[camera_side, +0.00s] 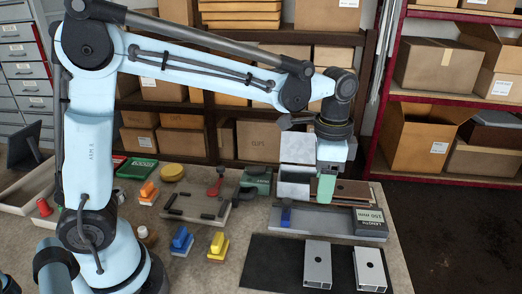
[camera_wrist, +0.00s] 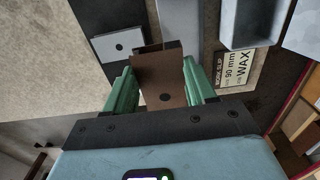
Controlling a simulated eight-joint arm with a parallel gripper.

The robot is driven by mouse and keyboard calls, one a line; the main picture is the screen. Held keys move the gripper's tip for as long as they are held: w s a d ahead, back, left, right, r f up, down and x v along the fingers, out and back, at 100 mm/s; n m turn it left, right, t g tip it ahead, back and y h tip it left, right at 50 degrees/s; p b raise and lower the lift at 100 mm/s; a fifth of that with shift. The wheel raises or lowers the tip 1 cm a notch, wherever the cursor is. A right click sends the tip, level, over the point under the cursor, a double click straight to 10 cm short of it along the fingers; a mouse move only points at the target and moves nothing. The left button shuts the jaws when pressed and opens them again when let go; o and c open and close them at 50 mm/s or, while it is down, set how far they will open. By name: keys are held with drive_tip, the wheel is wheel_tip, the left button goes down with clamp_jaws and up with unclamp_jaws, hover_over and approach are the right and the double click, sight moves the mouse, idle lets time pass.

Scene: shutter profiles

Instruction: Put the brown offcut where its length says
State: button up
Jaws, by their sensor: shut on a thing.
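In the wrist view my gripper (camera_wrist: 160,88) has its two green fingers on either side of the brown offcut (camera_wrist: 160,72), a short profile with a dark round hole in its face. The fingers are shut on it. In the side view my gripper (camera_side: 326,188) points down behind the grey tray (camera_side: 325,222), at the right of the bench. A brown surface (camera_side: 353,189) shows just right of the fingers; I cannot tell whether it is the offcut. A dark label (camera_side: 370,222) reading 350 mm lies at the tray's right end.
Two silver profiles (camera_side: 317,264) (camera_side: 369,269) lie on a black mat (camera_side: 270,265) in front. A work slip (camera_wrist: 236,70) reads 90 mm and WAX.

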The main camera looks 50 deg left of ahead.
approach(293, 157)
drive_tip(key=s+d, duration=0.4)
drive_tip(key=shift+w+a+f, duration=0.1)
drive_tip(key=shift+w+f, duration=0.05)
drive_tip(key=shift+f, duration=1.6)
drive_tip(key=shift+w+a+f, duration=0.1)
drive_tip(key=shift+f, duration=1.6)
drive_tip(key=o, duration=1.2)
drive_tip(key=shift+r, duration=0.15)
wheel_tip(293, 157, up, 12)
drive_tip(key=shift+f, duration=0.1)
